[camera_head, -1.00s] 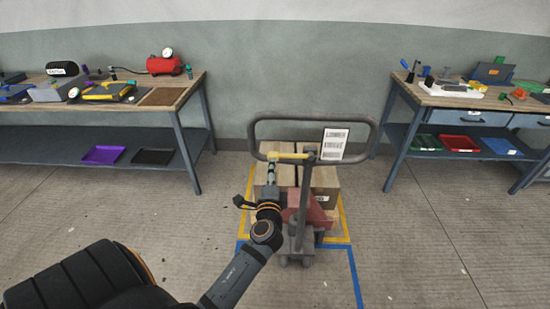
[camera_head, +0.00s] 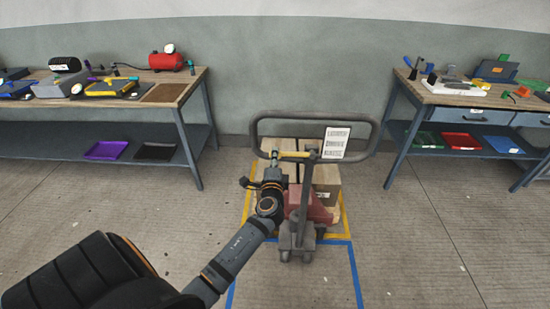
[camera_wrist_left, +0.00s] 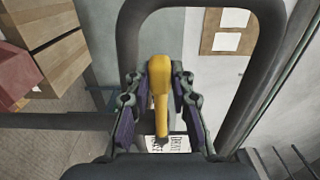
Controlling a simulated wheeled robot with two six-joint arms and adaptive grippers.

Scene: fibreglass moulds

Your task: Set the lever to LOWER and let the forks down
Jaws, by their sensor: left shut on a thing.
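A pallet truck stands in the middle of the head view, with a dark looped handle (camera_head: 256,135) and a red body (camera_head: 319,210). The yellow lever (camera_head: 298,155) sits inside the loop, left of the handle's stem. My left gripper (camera_head: 274,164) is at the lever's left end. In the left wrist view the lever (camera_wrist_left: 159,75) lies between the two fingers of my left gripper (camera_wrist_left: 158,110), which is shut on it. A printed label sits beyond the lever, partly covered. The forks are hidden under wooden boxes (camera_head: 327,180). My right gripper is not in view.
A white label plate (camera_head: 336,142) is on the handle's right side. Yellow and blue floor tape (camera_head: 355,275) marks the truck's place. Workbenches stand at the left (camera_head: 130,90) and right (camera_head: 455,97).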

